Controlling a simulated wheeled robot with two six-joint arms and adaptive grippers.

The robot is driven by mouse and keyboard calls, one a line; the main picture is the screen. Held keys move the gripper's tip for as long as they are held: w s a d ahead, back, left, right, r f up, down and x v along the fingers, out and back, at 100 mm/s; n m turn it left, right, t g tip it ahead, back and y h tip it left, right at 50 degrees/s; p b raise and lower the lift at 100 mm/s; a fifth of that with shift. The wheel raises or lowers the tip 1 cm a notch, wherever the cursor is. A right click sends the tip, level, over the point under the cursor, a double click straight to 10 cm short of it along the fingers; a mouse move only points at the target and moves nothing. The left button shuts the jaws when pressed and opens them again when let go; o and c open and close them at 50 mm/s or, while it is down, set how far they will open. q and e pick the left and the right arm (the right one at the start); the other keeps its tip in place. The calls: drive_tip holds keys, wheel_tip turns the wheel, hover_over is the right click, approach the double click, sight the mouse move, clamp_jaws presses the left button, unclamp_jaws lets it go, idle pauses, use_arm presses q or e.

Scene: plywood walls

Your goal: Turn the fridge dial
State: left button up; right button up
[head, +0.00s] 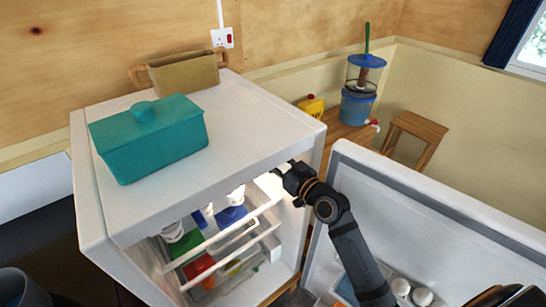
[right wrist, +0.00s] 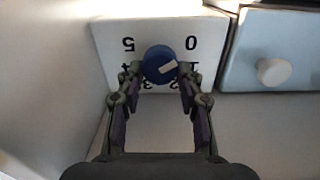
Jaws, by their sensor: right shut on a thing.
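The white fridge (head: 225,110) stands open in the head view. My right arm reaches into its upper right corner, with the right gripper (head: 284,173) at the inner wall. In the right wrist view, the blue round dial (right wrist: 159,64) sits on a white panel (right wrist: 112,40) printed with numbers from 0 to 5. The right gripper (right wrist: 157,75) is shut on the dial, one finger at each side. A short white mark on the dial slants to the right; the number it points at is unclear. The fingers partly cover the lower numbers. My left gripper is not in view.
A teal lidded box (head: 150,138) and a tan two-handled container (head: 183,77) stand on the fridge top. The open door (head: 440,225) is at the right. Shelves (head: 222,238) hold several items below my right gripper. A light box with a white knob (right wrist: 273,71) adjoins the panel.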

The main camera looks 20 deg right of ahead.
drive_tip(key=shift+f+n+p, duration=0.2)
drive_tip(key=shift+n+p, duration=3.25)
drive_tip(key=shift+n, duration=4.8)
drive_tip(key=shift+f+n+p, duration=0.2)
drive_tip(key=shift+n+p, duration=3.2)
drive_tip(key=shift+n, duration=4.85)
drive_tip(key=o, duration=1.2)
drive_tip(key=shift+c, duration=0.2)
drive_tip(key=shift+s, duration=0.1)
